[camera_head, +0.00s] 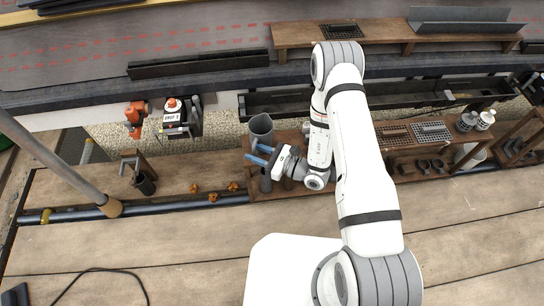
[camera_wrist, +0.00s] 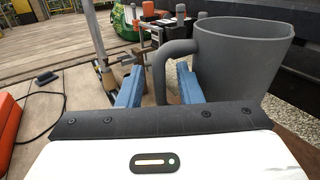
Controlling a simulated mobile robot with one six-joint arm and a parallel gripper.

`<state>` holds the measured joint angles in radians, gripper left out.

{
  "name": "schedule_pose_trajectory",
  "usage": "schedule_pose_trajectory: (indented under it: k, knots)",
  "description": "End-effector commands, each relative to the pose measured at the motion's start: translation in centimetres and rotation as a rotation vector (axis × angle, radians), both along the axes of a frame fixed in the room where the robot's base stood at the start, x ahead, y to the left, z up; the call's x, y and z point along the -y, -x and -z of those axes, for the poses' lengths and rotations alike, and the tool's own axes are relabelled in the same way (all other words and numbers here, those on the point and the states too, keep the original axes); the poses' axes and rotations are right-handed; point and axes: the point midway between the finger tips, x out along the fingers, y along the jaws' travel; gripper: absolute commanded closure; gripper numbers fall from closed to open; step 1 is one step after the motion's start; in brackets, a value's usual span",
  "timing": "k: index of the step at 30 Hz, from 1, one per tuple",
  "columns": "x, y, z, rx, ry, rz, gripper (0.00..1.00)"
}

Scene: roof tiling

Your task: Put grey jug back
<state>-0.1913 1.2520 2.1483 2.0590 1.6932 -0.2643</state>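The grey jug (camera_head: 261,128) is upright, with its open top facing up, at the left end of a wooden rack. It also fills the right of the wrist view (camera_wrist: 245,60), with its curved handle (camera_wrist: 160,75) toward the middle. My gripper (camera_head: 259,155) has two blue fingers and is at the jug's handle side. In the wrist view my gripper (camera_wrist: 160,84) is open, with one finger on each side of the handle and gaps visible. The jug's base is hidden, so I cannot tell what it rests on.
The wooden rack (camera_head: 405,178) holds dark trays and small cups to the right. White-labelled bottles (camera_head: 485,120) stand at its right. An orange tool (camera_head: 135,116) and a labelled container (camera_head: 173,108) are at left. A dark pipe (camera_head: 180,206) runs along the plank floor.

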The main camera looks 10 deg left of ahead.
Motion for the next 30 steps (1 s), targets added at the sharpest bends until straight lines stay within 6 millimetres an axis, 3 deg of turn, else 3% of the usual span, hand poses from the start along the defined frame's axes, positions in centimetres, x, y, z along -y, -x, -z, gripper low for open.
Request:
schedule_pose_trajectory:
  k: [15, 26, 30]
  knots:
    - [9.0, 2.8, -0.1, -0.003, -0.001, 0.005, 0.68]
    - [10.9, 3.5, 0.0, -0.001, 0.000, 0.000, 0.68]
    - [10.7, 3.5, -1.2, 0.019, 0.002, -0.040, 0.68]
